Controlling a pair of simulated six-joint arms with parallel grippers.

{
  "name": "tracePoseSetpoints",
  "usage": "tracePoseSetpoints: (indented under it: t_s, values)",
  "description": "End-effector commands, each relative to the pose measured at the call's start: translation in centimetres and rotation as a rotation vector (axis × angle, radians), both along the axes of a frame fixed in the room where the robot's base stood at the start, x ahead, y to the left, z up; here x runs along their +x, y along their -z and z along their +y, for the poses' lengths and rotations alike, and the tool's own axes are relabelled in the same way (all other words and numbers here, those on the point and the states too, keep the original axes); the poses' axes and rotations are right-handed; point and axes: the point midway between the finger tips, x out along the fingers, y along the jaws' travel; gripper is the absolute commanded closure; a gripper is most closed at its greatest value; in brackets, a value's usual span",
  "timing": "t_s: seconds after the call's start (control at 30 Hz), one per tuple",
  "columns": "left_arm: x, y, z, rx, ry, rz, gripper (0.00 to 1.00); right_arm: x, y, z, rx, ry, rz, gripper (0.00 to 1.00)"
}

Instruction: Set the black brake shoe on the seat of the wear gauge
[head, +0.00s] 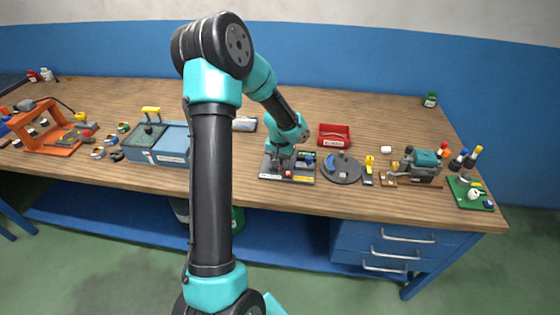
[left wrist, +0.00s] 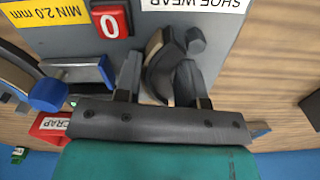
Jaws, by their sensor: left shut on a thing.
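The wear gauge (head: 272,178) is a grey plate near the front edge of the bench. In the left wrist view its plate (left wrist: 85,40) carries the labels MIN 2.0 MM and SHOE WEAR and a red block reading 0. My left gripper (left wrist: 160,85) is over the plate, shut on the black brake shoe (left wrist: 160,72), a dark curved piece with a tan face. A dark knob-like part stands right beside the shoe. I cannot tell whether the shoe touches the seat, which is hidden. In the head view my left gripper (head: 284,162) covers much of the gauge. My right gripper is not in view.
A red scrap bin (head: 334,136) stands behind and right of the gauge. A round dark tray (head: 341,169) is close on its right, then a motor unit (head: 424,164). A blue-grey box (head: 158,141) lies left. The bench behind the gauge is mostly clear.

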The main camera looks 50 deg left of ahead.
Motion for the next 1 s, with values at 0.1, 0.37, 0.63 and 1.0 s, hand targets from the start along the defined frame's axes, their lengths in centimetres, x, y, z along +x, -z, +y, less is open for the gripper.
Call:
tracePoseSetpoints:
  t_s: [0.1,0.37,0.63,1.0]
  values:
    - [0.01,-0.02,0.0,0.0,0.0,0.0,0.59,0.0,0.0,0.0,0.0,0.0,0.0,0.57]
    - [0.01,-0.01,0.0,0.0,0.0,0.0,0.34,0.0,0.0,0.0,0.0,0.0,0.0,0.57]
    - [-0.01,0.01,0.0,0.0,0.0,0.0,0.23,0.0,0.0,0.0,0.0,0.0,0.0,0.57]
    - [0.02,-0.03,-0.04,0.0,0.001,0.0,0.12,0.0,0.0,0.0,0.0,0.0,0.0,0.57]
